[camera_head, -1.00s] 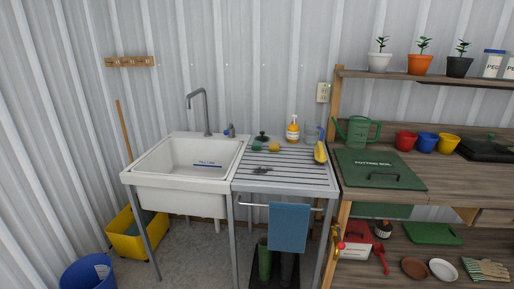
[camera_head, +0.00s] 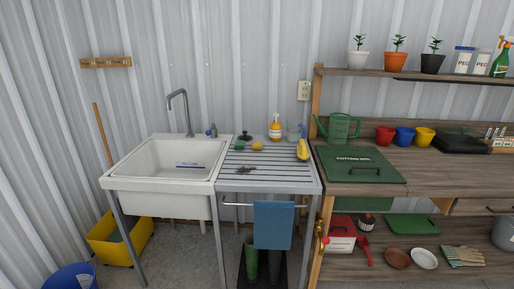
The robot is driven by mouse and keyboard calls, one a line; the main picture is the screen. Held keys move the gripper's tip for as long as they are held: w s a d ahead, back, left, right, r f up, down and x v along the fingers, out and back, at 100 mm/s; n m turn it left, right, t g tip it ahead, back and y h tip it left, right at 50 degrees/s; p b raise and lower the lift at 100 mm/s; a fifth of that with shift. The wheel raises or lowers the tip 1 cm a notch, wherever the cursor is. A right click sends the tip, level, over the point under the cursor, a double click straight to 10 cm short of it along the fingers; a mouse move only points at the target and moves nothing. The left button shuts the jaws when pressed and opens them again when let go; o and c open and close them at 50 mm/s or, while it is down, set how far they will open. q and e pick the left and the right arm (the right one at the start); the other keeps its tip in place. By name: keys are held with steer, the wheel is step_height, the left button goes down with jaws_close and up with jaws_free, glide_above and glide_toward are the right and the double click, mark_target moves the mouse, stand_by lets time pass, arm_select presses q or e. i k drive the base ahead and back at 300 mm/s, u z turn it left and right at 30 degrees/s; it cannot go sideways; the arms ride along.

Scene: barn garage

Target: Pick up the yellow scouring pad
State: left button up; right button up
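A small yellow piece (camera_head: 257,146), which looks like the yellow scouring pad, lies near the back of the slatted metal drainboard (camera_head: 280,180). It is too small to make out its texture. A small green piece (camera_head: 240,146) lies just to its left. A longer yellow object (camera_head: 302,150) stands or leans at the drainboard's right edge, and I cannot tell what it is. Neither of my grippers shows in the head view.
A white sink (camera_head: 173,152) with a tall faucet adjoins the drainboard on the left. A dark-topped thing (camera_head: 245,135), an orange bottle (camera_head: 275,127) and a small dark tool (camera_head: 245,169) share the drainboard. A blue towel (camera_head: 273,225) hangs in front. A wooden bench (camera_head: 440,172) stands right.

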mark_target(257, 146)
steer(key=z, duration=0.8)
steer(key=i, duration=1.1)
steer(key=z, duration=0.1)
